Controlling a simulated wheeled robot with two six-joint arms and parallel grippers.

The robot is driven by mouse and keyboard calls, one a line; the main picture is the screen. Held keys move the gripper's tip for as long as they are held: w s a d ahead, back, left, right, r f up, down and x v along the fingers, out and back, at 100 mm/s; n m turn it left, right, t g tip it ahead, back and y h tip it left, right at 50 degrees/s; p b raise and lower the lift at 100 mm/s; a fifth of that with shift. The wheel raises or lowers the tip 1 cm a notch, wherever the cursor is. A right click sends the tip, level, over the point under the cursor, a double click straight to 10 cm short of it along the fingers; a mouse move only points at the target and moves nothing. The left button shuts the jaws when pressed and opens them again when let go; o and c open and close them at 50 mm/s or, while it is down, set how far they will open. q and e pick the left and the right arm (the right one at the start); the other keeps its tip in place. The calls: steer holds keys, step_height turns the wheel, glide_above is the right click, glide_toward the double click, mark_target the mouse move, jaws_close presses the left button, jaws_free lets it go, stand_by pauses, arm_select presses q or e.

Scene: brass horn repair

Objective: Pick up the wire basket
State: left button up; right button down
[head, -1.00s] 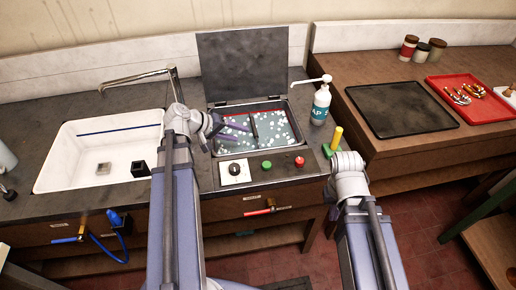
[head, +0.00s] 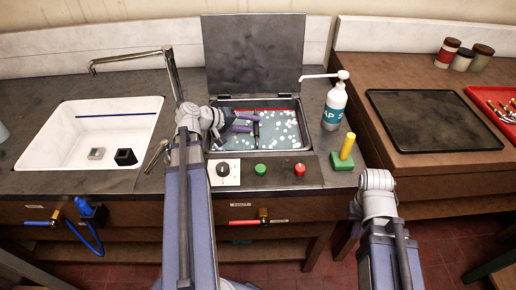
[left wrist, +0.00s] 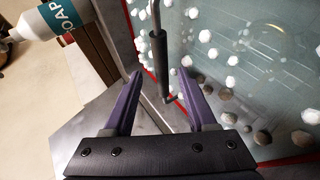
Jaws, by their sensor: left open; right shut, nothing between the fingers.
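The wire basket sits in the tank, mostly hidden under cloudy liquid with white foam. Its dark handle grip (head: 256,134) stands up above the liquid in the head view. The handle grip also shows in the left wrist view (left wrist: 155,45), lying in the gap between the fingers in the picture, with thin wire at its upper end. My left gripper (head: 243,122) reaches over the tank from the left, its purple fingers close to the handle. In the left wrist view my left gripper (left wrist: 158,78) is open, not closed on the handle. My right gripper's fingers are hidden; only the wrist shows.
The tank (head: 219,151) has its lid (head: 254,55) raised behind it. A soap bottle (head: 335,105) stands to its right, and a control panel with a knob (head: 223,171) is in front. The white sink (head: 60,135) is at left. A black tray (head: 430,120) lies at right.

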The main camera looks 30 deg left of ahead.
arm_select(q)
steer(key=b+x, duration=0.3)
steer(key=x, duration=0.3)
steer(key=shift+w+a+f, duration=0.2)
steer(key=shift+w+a, duration=0.05)
steer(key=shift+w, duration=0.2)
jaws_close()
stand_by(1.1)
